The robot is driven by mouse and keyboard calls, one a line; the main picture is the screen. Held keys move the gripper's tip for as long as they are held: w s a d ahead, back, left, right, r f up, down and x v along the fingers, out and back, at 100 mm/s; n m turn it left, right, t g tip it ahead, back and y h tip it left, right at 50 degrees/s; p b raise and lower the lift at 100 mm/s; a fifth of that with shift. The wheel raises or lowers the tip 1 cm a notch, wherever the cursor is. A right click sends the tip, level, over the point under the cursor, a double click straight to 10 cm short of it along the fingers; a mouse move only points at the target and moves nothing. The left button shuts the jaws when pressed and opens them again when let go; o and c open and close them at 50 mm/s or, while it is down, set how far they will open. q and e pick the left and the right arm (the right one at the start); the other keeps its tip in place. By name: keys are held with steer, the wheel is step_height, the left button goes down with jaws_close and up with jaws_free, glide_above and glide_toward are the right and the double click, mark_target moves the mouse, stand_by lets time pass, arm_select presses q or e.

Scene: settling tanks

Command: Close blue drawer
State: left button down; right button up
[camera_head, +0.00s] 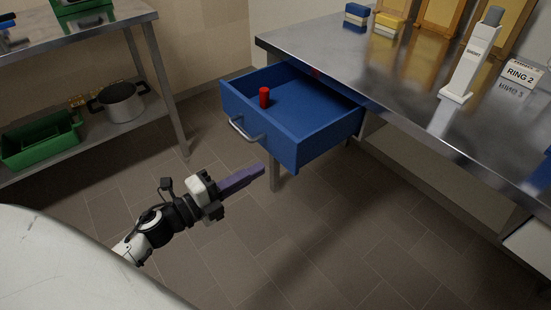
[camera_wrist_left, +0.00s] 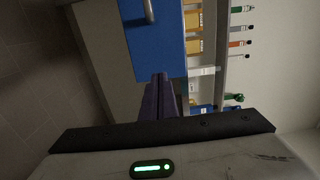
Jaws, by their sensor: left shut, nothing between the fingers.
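The blue drawer (camera_head: 311,118) is pulled out from under the steel table, at the centre of the head view. A red cylinder (camera_head: 264,97) stands inside it. The drawer's grey bar handle (camera_head: 243,130) is on its front. My left gripper (camera_head: 262,170) is in front of and below the drawer, its purple fingers shut and empty, pointing toward the drawer side. In the left wrist view the drawer front (camera_wrist_left: 158,45) appears sideways beyond the fingers (camera_wrist_left: 160,85). I cannot tell any contact; they look apart. My right gripper is not in view.
At left, a shelf unit holds a pot (camera_head: 122,103) and a green crate (camera_head: 40,143). The floor below the drawer is clear.

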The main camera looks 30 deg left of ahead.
mark_target(287, 153)
arm_select(q)
steer(key=x, duration=0.7)
